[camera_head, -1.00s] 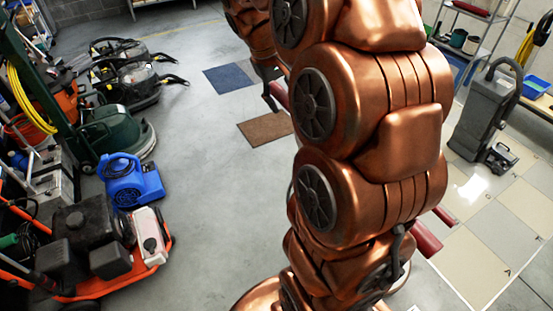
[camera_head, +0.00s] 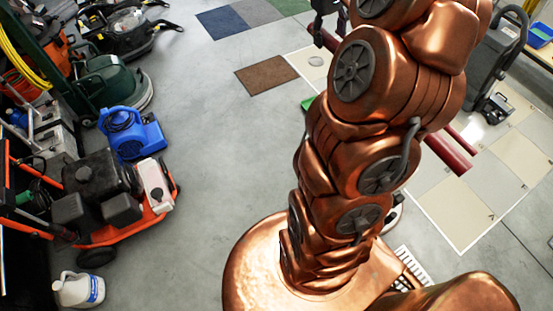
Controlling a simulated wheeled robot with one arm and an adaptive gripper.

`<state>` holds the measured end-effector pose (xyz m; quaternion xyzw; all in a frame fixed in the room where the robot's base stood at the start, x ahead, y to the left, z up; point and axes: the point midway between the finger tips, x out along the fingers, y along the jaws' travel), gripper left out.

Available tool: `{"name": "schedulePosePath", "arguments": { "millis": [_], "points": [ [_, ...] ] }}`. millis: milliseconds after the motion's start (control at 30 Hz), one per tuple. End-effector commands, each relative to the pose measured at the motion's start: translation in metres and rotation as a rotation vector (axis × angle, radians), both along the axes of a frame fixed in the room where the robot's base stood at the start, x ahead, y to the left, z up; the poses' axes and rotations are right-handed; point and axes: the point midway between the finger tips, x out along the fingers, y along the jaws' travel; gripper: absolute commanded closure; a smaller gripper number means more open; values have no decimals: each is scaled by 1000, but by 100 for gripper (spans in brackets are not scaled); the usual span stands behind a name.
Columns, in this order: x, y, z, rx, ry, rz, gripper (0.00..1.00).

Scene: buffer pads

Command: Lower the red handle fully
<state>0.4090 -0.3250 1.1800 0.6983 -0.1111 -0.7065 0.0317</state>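Red bars (camera_head: 448,153), which look like the red handle, stick out to the right from behind my copper arm. Another red piece (camera_head: 328,40) shows on the arm's upper left side, and I cannot tell whether it is the same bar. My gripper (camera_head: 326,12) is partly in view at the top, as dark parts just above this red piece. I cannot tell whether it touches the red piece or how wide its fingers are. My arm hides the middle of the handle and most of the machine it belongs to.
An orange-framed machine (camera_head: 120,215), a blue blower (camera_head: 130,132) and a green floor machine (camera_head: 108,85) stand at left. A white jug (camera_head: 80,288) stands at lower left. A brown mat (camera_head: 267,76) lies on the floor. A grey machine (camera_head: 490,60) stands at right. The left-centre floor is clear.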

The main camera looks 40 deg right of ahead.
Motion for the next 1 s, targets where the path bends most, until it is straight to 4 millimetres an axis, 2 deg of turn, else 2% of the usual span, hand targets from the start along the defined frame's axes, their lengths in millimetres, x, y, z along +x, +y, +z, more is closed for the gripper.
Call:
{"name": "schedulePosePath", "arguments": {
  "millis": [33, 400, 600, 867, 1000],
  "points": [
    [-2, -7, 3, 8, 0, -1, 41],
    [2, 4, 45, 2, -4, 2, 41],
    [2, 7, 62, 4, -4, 1, 41],
    [1, 11, 76, 6, 0, 3, 41],
    [1, 23, 71, 11, 1, 20, 41]
  ]
}}
